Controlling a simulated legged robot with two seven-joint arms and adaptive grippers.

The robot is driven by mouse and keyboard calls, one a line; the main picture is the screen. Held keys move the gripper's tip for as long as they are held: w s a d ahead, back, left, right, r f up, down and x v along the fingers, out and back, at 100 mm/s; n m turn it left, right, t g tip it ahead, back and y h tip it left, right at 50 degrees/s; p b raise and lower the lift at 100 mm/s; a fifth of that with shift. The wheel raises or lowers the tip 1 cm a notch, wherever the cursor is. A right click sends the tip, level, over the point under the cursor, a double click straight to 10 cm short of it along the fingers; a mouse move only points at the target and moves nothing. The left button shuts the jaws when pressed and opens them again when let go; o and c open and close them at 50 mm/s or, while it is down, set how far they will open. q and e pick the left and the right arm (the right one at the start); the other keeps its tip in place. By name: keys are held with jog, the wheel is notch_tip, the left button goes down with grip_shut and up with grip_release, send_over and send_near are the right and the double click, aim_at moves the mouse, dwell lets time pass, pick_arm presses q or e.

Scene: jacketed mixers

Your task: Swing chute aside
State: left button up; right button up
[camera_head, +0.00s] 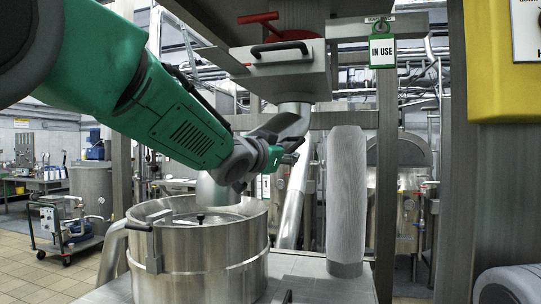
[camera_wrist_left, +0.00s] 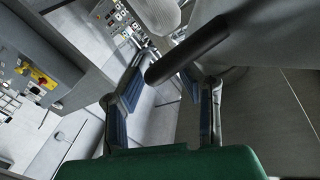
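The metal chute (camera_head: 290,120) hangs under the hopper valve in the head view. It bends down to the left behind my left arm, and its lower spout (camera_head: 217,190) ends over the open steel mixer vessel (camera_head: 200,265). My left gripper (camera_head: 292,150) is beside the chute, to the right of the spout. In the left wrist view my left gripper (camera_wrist_left: 165,75) is open, its blue-padded fingers apart. A black bar handle (camera_wrist_left: 190,50) reaches in near the fingertips; I cannot tell whether they touch it. My right gripper is not in view.
A grey upright cylinder (camera_head: 347,200) stands right of the vessel. A red-levered valve box (camera_head: 282,65) and a green "IN USE" tag (camera_head: 382,52) are above. A steel post (camera_head: 460,150) and a yellow panel (camera_head: 500,70) close the right side. A pump cart (camera_head: 65,235) stands at left.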

pick_arm(q)
jog(key=v, duration=1)
jog(key=shift+d+r, duration=0.1)
jog(key=shift+d, duration=0.1)
